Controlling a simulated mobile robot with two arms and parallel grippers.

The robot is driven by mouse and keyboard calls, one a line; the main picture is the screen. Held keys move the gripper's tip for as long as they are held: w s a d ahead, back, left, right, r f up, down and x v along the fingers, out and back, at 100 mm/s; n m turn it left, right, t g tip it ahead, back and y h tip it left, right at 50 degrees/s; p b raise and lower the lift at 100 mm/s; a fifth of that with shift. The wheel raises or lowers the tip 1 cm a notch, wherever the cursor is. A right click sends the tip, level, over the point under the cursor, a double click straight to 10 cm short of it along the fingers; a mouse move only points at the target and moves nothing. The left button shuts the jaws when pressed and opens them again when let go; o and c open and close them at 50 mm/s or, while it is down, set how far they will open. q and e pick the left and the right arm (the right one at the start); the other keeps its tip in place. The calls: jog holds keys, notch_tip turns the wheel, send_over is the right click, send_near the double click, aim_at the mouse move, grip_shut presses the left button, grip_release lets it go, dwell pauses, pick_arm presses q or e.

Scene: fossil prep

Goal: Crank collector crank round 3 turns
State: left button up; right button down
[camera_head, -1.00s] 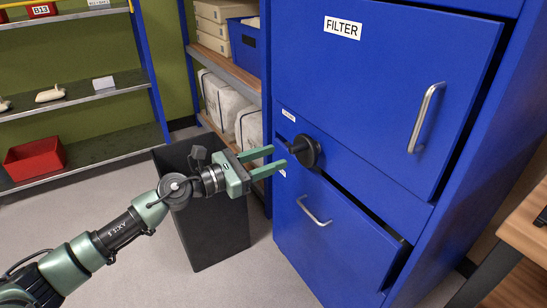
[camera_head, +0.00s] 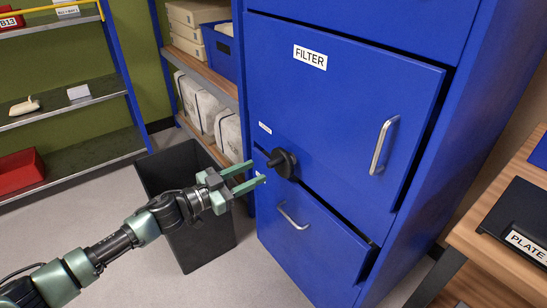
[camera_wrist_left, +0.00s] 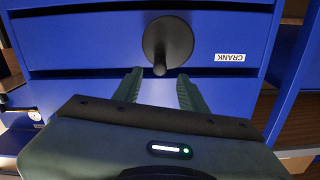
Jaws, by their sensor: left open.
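The collector crank (camera_head: 286,161) is a black round disc with a stubby handle on the front of the blue cabinet. It also shows in the left wrist view (camera_wrist_left: 168,36), beside a label reading CRANK (camera_wrist_left: 230,58). Its handle sticks out toward my gripper. My left gripper (camera_head: 258,172) is open and empty, its green fingers just left of and slightly below the crank. In the left wrist view the fingertips (camera_wrist_left: 159,76) lie on either side of the handle's end in the picture; I cannot tell whether they reach around it. My right gripper is not in view.
A door labelled FILTER (camera_head: 310,57) is above the crank, and a lower panel with a handle (camera_head: 293,216) stands slightly ajar. A dark bin (camera_head: 205,240) stands below my left gripper. A wooden bench (camera_head: 490,238) is at the right. Shelves stand at the left.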

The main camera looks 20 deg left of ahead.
aim_at(268, 166)
pick_arm(q)
jog(key=x, duration=0.7)
jog(key=shift+w+d, duration=0.25)
jog(key=shift+w, duration=0.05)
grip_shut()
